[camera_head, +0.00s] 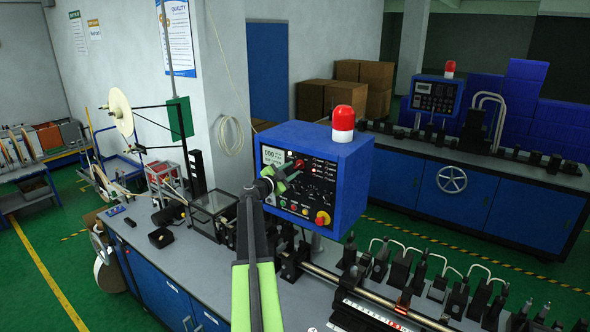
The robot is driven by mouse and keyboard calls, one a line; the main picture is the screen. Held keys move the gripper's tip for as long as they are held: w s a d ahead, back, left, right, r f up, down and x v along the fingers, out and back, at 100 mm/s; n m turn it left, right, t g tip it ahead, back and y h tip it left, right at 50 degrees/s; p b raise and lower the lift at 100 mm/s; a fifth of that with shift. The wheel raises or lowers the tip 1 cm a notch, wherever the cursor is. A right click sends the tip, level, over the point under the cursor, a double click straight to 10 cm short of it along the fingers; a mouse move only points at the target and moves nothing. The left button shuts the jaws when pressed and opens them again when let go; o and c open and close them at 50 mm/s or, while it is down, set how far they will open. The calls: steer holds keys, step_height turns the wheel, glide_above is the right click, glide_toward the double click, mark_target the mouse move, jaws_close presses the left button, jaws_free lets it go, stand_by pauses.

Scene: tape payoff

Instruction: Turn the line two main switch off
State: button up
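A blue control box (348,185) with a dark panel of knobs, buttons and a small display stands on the near machine. My gripper (289,172) is in front of the upper middle of this panel, at the end of my green and dark grey arm. A red switch handle (299,163) shows right at its fingertips. I cannot tell whether the fingers touch it or are closed on it. My gripper hides part of the panel, and the labels are too small to read. A second blue control box (435,96) stands on the far machine.
A red beacon (343,123) stands on the near box. A red and yellow stop button (322,218) is low on its panel. Below lies the grey bench (297,301) with rollers and dark fittings. Cardboard boxes (346,88) are stacked behind.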

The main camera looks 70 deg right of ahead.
mark_target(299, 165)
steer(key=shift+x, duration=1.45)
jaws_close()
